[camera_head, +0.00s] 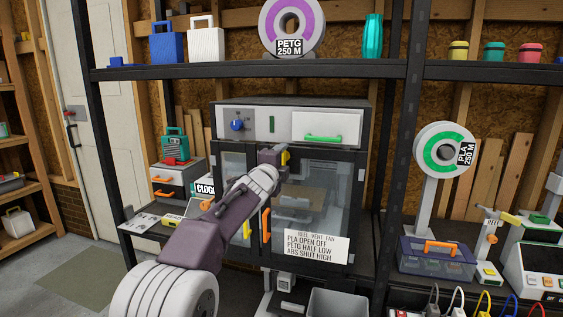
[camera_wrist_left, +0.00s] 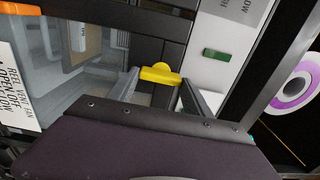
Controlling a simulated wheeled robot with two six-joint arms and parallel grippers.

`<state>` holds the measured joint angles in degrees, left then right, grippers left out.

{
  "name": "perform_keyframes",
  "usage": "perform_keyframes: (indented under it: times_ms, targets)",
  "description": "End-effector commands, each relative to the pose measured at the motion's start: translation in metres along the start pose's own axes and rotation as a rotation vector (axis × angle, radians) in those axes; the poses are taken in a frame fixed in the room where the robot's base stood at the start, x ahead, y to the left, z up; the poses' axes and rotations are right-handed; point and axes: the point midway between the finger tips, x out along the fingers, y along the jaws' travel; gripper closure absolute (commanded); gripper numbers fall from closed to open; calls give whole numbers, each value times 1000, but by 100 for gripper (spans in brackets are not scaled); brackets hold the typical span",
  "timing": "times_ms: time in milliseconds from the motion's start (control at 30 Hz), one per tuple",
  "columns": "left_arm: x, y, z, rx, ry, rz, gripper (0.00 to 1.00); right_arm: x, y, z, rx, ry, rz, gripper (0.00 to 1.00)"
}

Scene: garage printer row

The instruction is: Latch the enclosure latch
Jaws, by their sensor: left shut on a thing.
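The enclosure (camera_head: 300,190) is a dark-framed cabinet with two glazed doors, shown shut. Its yellow latch (camera_head: 285,158) sits at the top middle where the doors meet, below the white control panel. My left gripper (camera_head: 280,157) reaches up to the latch and hides part of it. In the left wrist view the yellow latch (camera_wrist_left: 160,74) lies between the two fingertips of my left gripper (camera_wrist_left: 162,80), which is shut on it. The latch bar lies across the fingers, and its rounded knob touches the dark door frame. My right gripper is not in view.
A vent fan sign (camera_head: 317,243) covers the lower right door. The panel has a blue knob (camera_head: 237,125) and a green handle (camera_head: 323,138). A shelf (camera_head: 250,69) with spools and tins runs above. A rack post (camera_head: 402,130) stands right.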

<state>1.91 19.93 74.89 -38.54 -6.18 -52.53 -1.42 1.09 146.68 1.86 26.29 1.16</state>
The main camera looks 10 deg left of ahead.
Motion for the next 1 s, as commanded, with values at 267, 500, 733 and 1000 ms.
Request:
perform_keyframes:
  times_ms: [267, 500, 733, 1000]
  targets:
    - [0, 1, -1, 1, 1, 1, 20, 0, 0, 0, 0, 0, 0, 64]
    - [0, 0, 0, 0, 1, 1, 20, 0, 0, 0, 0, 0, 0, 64]
    - [-23, 3, 0, 0, 0, -2, 20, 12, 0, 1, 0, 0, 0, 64]
    - [-77, 1, 0, 0, 1, -1, 20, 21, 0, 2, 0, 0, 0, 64]
